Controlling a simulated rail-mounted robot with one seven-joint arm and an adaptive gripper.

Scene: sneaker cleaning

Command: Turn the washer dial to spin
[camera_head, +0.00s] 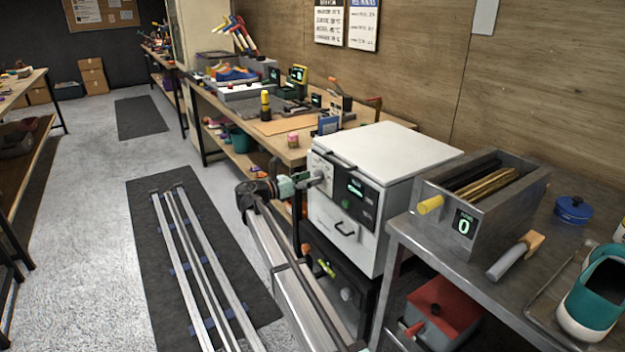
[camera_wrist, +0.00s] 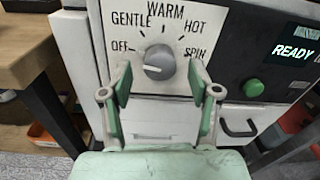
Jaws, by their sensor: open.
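The washer (camera_head: 375,170) is a white box with a dark display panel, standing between the workbench and the metal table. Its grey dial (camera_wrist: 158,63) shows in the wrist view on a white plate with the labels OFF, GENTLE, WARM, HOT and SPIN (camera_wrist: 195,53). The dial's white mark seems to point toward the OFF side. The display (camera_wrist: 292,51) reads READY. My gripper (camera_wrist: 160,85) is open, with one pale green finger on each side of the dial, apart from it as far as I can tell. In the head view my gripper (camera_head: 312,179) is at the washer's front panel.
A green button (camera_wrist: 252,88) and a dark handle (camera_wrist: 238,125) sit right of the dial. The metal table (camera_head: 415,240) at right bears a metal bin (camera_head: 480,215) and a teal shoe (camera_head: 592,295). A wooden workbench (camera_head: 285,150) with tools stands behind left.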

